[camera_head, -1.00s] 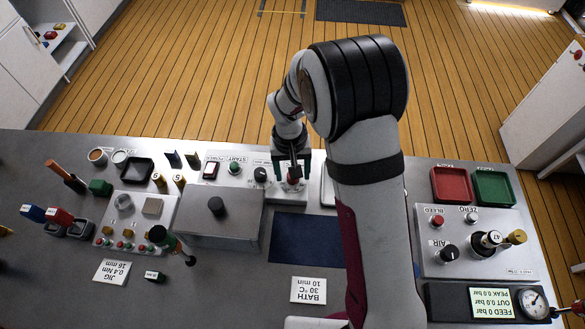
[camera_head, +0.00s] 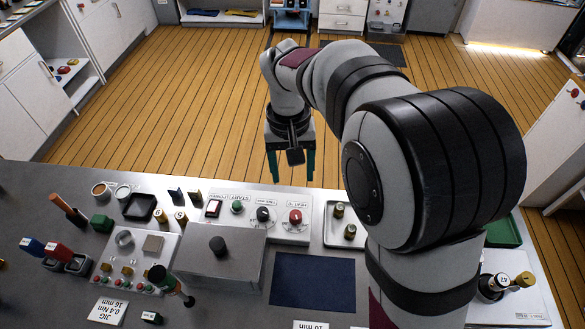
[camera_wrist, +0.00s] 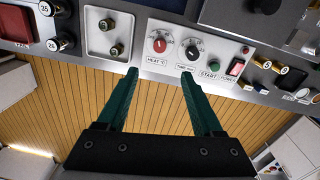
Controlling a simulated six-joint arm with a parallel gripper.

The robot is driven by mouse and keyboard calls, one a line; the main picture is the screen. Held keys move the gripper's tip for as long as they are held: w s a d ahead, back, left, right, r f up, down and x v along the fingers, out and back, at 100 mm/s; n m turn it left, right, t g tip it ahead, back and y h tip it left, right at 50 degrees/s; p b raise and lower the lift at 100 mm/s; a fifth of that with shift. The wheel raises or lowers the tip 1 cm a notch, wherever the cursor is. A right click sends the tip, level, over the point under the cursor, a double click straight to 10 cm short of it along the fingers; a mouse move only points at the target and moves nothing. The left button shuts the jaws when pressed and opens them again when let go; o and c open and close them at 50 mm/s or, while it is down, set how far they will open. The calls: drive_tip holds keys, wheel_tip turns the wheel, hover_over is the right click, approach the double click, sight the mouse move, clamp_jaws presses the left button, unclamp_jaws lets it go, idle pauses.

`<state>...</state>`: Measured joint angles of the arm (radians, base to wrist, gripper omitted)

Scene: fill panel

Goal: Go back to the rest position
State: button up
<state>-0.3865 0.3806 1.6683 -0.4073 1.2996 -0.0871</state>
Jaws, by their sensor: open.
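My gripper (camera_head: 291,168) is open and empty. Its two green fingers point down, above and beyond the far edge of the bench in the head view. In the wrist view my gripper (camera_wrist: 160,78) shows both fingers spread with nothing between them. Past the fingertips is a control panel with a red HEAT knob (camera_wrist: 161,45), a black knob (camera_wrist: 191,52), a green START button (camera_wrist: 214,66) and a red switch (camera_wrist: 235,67). The fingers touch none of these. In the head view the red knob (camera_head: 295,215) and black knob (camera_head: 264,213) stand below the gripper.
A grey box with a black knob (camera_head: 218,245) stands in front of the panel. A small tray (camera_head: 335,228) with two brass-and-black parts is right of it. A dark blue mat (camera_head: 312,281) lies clear. My arm hides much of the bench's right side.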

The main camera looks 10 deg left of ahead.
drive_tip(key=s+d+r+m+y, duration=0.1)
drive_tip(key=s+d+r+m, duration=0.25)
drive_tip(key=s+d, duration=0.55)
drive_tip(key=s+d+f+m+y, duration=0.1)
drive_tip(key=s+m, duration=0.2)
drive_tip(key=s, duration=1.2)
drive_tip(key=shift+s+d+f, duration=0.25)
drive_tip(key=shift+d+f, duration=0.1)
drive_tip(key=shift+d, duration=0.05)
drive_tip(key=shift+m, duration=0.25)
